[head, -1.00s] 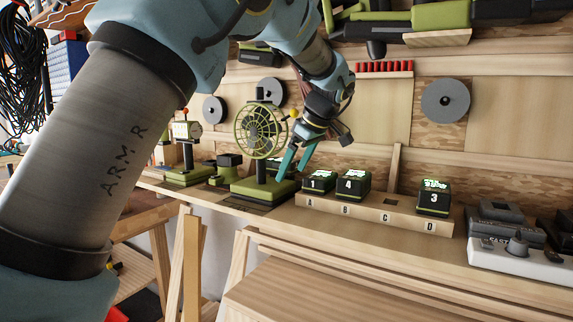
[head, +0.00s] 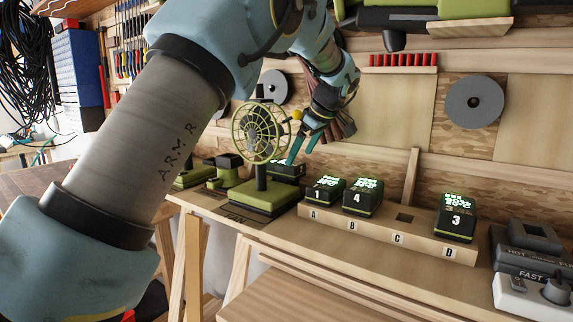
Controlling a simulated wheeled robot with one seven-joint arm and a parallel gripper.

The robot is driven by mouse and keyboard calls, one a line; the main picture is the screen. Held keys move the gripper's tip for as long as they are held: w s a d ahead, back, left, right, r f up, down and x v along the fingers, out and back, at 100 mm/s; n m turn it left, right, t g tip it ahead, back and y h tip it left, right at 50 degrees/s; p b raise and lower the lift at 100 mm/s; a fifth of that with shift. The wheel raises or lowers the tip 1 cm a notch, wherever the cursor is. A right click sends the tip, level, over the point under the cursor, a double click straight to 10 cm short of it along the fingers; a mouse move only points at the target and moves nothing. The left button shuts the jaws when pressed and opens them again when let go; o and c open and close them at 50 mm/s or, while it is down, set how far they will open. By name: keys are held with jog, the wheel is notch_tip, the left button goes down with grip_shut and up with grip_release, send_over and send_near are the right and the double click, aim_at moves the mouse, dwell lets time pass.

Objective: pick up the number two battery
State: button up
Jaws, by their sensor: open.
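A dark battery with a lit green top (head: 287,168) sits on the bench behind the fan's base, partly hidden, and I cannot read its number. My gripper (head: 299,157) is open and empty, pointing down close above this battery; I cannot tell whether they touch. Slot C (head: 404,217) is empty. No battery shows a readable number 2.
The green fan (head: 262,140) stands on its base just left of my gripper. A charger-like device (head: 535,285) is at the right end of the bench. A wooden strip (head: 412,175) leans behind the rack. Bare bench shows in front of the rack.

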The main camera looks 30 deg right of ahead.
aim_at(293, 165)
jog(key=w, duration=0.1)
jog(key=w+p, duration=0.1)
jog(key=w, duration=0.1)
jog(key=shift+w+a, duration=0.2)
jog(key=shift+a, duration=0.15)
jog(key=p+x, duration=0.2)
jog(key=x, duration=0.3)
jog(key=shift+c, duration=0.2)
jog(key=c, duration=1.5)
